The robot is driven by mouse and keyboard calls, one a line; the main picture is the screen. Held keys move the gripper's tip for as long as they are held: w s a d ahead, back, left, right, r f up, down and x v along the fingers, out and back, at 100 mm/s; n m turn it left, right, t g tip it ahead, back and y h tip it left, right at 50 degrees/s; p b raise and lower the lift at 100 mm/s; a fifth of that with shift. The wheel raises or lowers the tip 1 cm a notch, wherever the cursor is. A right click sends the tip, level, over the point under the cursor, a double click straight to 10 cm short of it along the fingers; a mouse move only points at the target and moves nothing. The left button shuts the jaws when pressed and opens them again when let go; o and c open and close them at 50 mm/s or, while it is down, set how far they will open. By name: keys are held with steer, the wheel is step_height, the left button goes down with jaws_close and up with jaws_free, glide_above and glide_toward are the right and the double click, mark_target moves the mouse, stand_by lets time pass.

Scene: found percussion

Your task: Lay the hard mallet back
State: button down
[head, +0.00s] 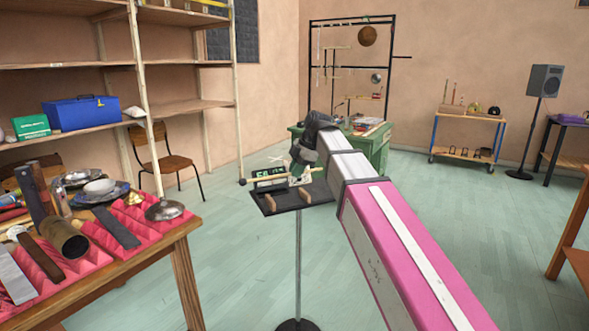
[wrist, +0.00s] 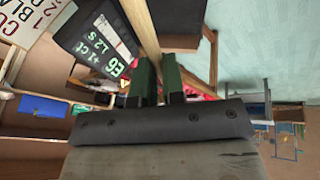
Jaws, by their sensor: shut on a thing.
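The hard mallet (head: 268,180) has a pale wooden shaft and a small dark head at its left end in the head view. My gripper (head: 303,172) is shut on its shaft, above a dark tray on a stand (head: 286,205). In the wrist view the shaft (wrist: 140,28) runs up from between the green-padded fingers of my gripper (wrist: 158,72). Two wooden rests (head: 270,202) stand up from the tray, below the mallet. A gap appears between mallet and rests, but its size is hard to tell.
A dark display with green text (wrist: 100,42) and a white printed card (wrist: 35,18) are close beside the gripper. A wooden table (head: 160,240) with pink foam and metal objects stands at left. A green cabinet (head: 375,150) is behind; open floor lies right.

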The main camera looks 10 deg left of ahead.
steer(key=shift+f, duration=3.2)
steer(key=shift+f, duration=0.3)
steer(key=c, duration=1.1)
jaws_free()
steer(key=shift+r, duration=0.1)
steer(key=v, duration=1)
steer(key=shift+d+r, duration=0.25)
steer(key=shift+r, duration=0.05)
